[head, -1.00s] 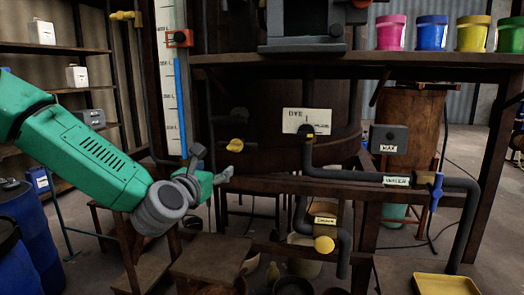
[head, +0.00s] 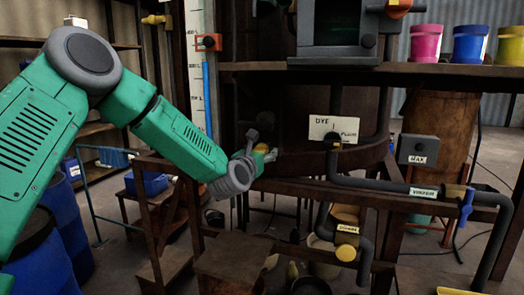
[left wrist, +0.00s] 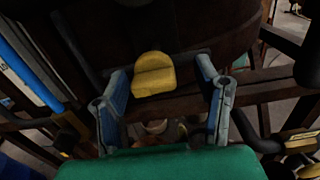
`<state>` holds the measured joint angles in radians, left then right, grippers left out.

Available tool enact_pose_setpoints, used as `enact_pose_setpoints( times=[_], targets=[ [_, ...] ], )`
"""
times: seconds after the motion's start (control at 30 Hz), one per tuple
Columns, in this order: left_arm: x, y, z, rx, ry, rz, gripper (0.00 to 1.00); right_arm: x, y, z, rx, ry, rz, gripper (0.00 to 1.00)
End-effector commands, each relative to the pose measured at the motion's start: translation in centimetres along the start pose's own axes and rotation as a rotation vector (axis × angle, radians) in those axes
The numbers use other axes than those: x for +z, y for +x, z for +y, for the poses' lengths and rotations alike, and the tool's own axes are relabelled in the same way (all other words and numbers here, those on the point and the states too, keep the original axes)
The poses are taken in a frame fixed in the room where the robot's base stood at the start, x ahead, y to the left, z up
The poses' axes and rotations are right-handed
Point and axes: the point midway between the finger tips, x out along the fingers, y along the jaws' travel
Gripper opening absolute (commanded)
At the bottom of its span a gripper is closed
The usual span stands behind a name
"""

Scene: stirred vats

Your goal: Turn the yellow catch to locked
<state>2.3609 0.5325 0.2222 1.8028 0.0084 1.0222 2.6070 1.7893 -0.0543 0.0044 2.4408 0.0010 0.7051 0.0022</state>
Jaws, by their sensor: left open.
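The yellow catch (head: 261,148) sits on the front of the dark vat (head: 290,115), low on its left side. In the left wrist view the catch (left wrist: 154,74) is a rounded yellow knob with a ridge across it. My left gripper (head: 264,147) is at the catch, with its fingers spread to either side of it. In the left wrist view the gripper's blue-grey fingers (left wrist: 164,82) are open, with a gap on both sides of the catch. I cannot make out any locked marking. My right gripper is not in view.
A dye sign (head: 335,130) is to the right of the catch. A brown beam (head: 300,187) runs below it. A dark pipe (head: 385,184) with a blue handle (head: 466,206) is at the right. A yellow drain knob (head: 346,253) is lower down.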

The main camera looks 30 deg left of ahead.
Motion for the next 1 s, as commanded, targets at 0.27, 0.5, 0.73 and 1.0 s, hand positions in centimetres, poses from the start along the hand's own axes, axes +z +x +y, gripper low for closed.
enact_pose_setpoints(
  times=[0.27,0.5,0.73,1.0],
  targets=[
    [-0.1,0.3,0.0,0.0,0.0,0.001,0.57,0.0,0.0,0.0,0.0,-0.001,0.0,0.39],
    [0.1,0.2,-0.2,0.002,0.003,0.0,0.07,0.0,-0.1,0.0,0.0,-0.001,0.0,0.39],
    [0.1,0.1,0.0,0.0,0.01,-0.003,0.07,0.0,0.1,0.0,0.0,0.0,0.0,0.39],
    [0.0,0.1,0.0,0.001,0.111,-0.004,0.07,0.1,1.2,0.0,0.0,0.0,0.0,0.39]
  ],
)
